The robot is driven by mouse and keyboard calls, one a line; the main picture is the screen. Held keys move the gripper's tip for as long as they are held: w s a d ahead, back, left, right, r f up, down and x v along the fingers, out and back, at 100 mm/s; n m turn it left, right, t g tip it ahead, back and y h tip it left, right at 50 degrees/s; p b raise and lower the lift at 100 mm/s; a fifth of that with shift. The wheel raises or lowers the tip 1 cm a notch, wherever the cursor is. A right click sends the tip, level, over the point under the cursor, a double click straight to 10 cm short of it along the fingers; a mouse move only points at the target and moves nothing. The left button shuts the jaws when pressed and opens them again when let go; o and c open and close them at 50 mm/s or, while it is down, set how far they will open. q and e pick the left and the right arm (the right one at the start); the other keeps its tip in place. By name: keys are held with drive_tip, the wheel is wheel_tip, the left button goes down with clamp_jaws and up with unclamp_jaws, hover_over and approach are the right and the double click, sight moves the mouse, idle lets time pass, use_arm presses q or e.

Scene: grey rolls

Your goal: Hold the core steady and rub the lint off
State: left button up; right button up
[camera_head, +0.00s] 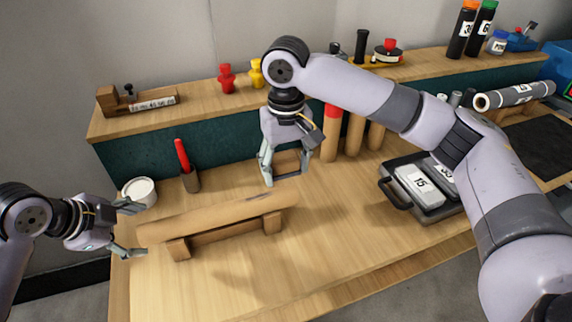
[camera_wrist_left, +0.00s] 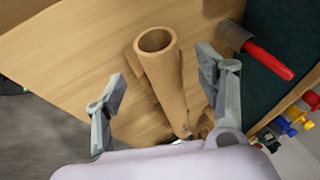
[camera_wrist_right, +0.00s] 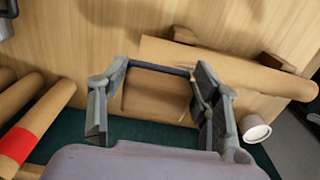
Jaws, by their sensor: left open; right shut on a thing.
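The core (camera_head: 215,212), a brown cardboard tube, lies across a wooden cradle (camera_head: 228,237). Its hollow left end faces my left wrist view (camera_wrist_left: 165,65). My left gripper (camera_head: 136,229) is open, with its fingers spread to either side of that end and apart from it. My right gripper (camera_head: 287,174) is shut on a brown block with a dark edge (camera_wrist_right: 155,100), held above the table behind the core's right end. Small dark marks that may be lint show near the core's far end in the left wrist view (camera_wrist_left: 203,128). I cannot tell whether the block touches anything.
A white cup (camera_head: 140,191) and a red-handled tool in a holder (camera_head: 186,165) stand behind the core. Several brown tubes (camera_head: 353,135), one red-topped, stand behind my right gripper. A dark tray with labelled blocks (camera_head: 398,200) lies right. The front table is clear.

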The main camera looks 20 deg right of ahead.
sight(145, 231)
use_arm(q)
drive_tip(key=shift+x, duration=2.5)
drive_tip(key=shift+c, duration=0.4)
drive_tip(key=c, duration=1.2)
drive_tip(key=shift+c, duration=0.2)
